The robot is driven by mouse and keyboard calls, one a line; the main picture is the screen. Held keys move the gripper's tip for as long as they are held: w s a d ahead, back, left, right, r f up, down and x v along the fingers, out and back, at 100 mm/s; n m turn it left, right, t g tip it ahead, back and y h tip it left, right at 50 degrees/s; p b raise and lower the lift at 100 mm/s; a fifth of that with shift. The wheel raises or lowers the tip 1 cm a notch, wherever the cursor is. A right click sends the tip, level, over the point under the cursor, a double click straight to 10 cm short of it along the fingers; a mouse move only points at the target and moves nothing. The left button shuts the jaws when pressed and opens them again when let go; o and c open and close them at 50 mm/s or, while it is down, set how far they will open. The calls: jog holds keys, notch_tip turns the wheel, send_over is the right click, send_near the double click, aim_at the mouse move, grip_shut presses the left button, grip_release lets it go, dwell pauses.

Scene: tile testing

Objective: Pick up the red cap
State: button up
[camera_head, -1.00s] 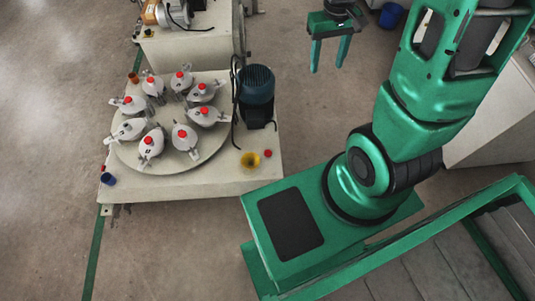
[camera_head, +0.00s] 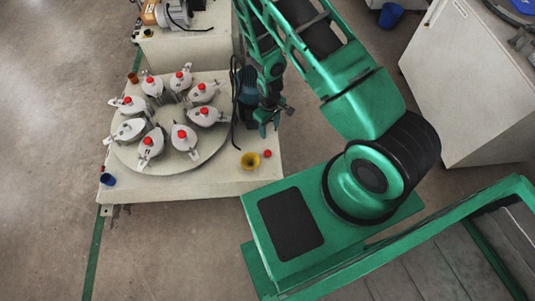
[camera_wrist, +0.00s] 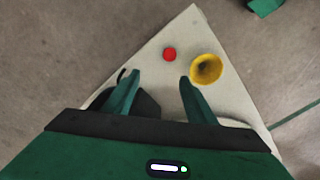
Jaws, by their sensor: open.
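A loose red cap (camera_head: 267,153) lies on the pale table (camera_head: 190,187) near its front right corner, just right of a yellow funnel (camera_head: 250,160). In the wrist view the red cap (camera_wrist: 169,54) sits beyond the fingertips, with the yellow funnel (camera_wrist: 206,69) to its right. My gripper (camera_head: 268,129) is above the right side of the table, in front of the dark motor. In the wrist view my gripper (camera_wrist: 160,76) is open and empty, and the cap lies slightly right of the middle of its gap.
A round turntable (camera_head: 160,165) carries several grey vessels, most with red tops. A dark motor (camera_head: 246,88) stands behind my gripper. A blue cup (camera_head: 108,180) is at the front left corner. A second bench (camera_head: 190,45) stands behind.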

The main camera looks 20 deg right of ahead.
send_over(268, 153)
notch_tip(268, 153, down, 6)
jog(key=shift+n, duration=0.4)
jog(key=shift+f, duration=4.95)
jog(key=c, duration=1.1)
